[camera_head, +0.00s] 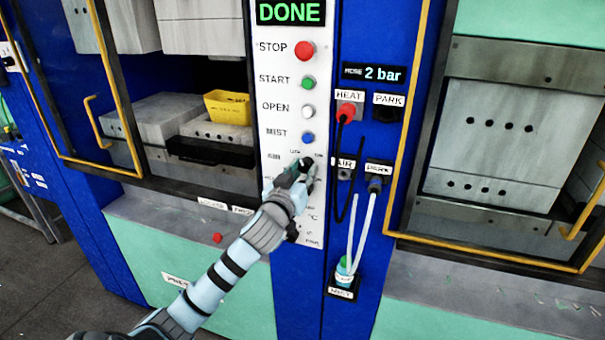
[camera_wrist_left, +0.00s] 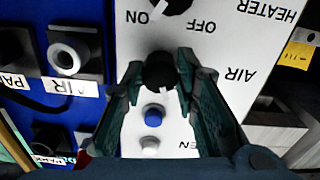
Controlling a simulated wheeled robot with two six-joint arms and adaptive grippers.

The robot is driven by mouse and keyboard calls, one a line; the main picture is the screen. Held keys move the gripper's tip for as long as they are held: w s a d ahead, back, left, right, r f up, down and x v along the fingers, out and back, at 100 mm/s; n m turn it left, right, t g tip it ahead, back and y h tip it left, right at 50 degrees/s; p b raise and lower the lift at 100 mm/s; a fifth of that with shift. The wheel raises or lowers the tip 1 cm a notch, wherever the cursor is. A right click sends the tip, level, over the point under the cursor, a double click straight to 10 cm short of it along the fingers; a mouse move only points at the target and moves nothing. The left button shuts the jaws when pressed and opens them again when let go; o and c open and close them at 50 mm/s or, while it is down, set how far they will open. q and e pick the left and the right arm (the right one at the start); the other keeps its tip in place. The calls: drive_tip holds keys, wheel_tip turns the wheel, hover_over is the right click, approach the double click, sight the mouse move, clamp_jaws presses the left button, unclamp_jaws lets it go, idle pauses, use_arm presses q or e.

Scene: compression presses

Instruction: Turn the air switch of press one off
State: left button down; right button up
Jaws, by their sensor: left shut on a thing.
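The air switch is a black round knob (camera_wrist_left: 159,70) with a small white mark, on the white panel (camera_head: 290,100) between the presses. In the left wrist view, its AIR label (camera_wrist_left: 240,75) reads upside down to the right of it. The white mark points toward the bottom of that view; the knob's own position labels are hidden by my fingers. My left gripper (camera_head: 302,172) reaches the panel just below the MIST button, its fingers (camera_wrist_left: 165,85) around the knob and shut on it. In the head view my gripper covers most of the knob. My right gripper is not in view.
A black heater knob (camera_wrist_left: 172,4) sits close by. The blue MIST button (camera_head: 308,138) and white OPEN button (camera_head: 308,111) are just above my gripper. Hose sockets and a hanging black cable (camera_head: 339,190) lie to the right. A yellow bin (camera_head: 228,107) stands in the left press.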

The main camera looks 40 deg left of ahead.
use_arm(q)
drive_tip(key=shift+n, duration=0.7)
drive_tip(key=c, duration=1.3)
unclamp_jaws()
drive_tip(key=v, duration=1.2)
drive_tip(key=shift+d, duration=0.1)
